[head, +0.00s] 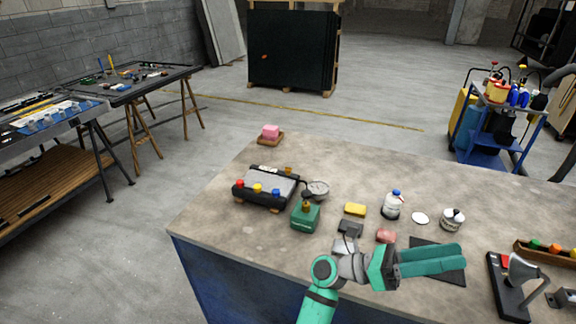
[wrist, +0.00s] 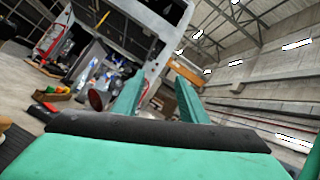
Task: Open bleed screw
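A grey unit with a black frame (head: 268,187) and red, yellow and blue knobs along its front stands at the left of the bench. Next to it is a green block (head: 305,217) with a brass-coloured fitting (head: 306,203) on top. A round gauge (head: 318,189) stands just behind the block. I cannot tell which small part is the bleed screw. My gripper (head: 463,257) is over the right front of the bench, pointing right, away from the green block. In the wrist view its two green fingers (wrist: 158,85) stand apart with nothing between them.
A black stand with a grey cone (head: 522,272) is at the right. The left bench corner is clear.

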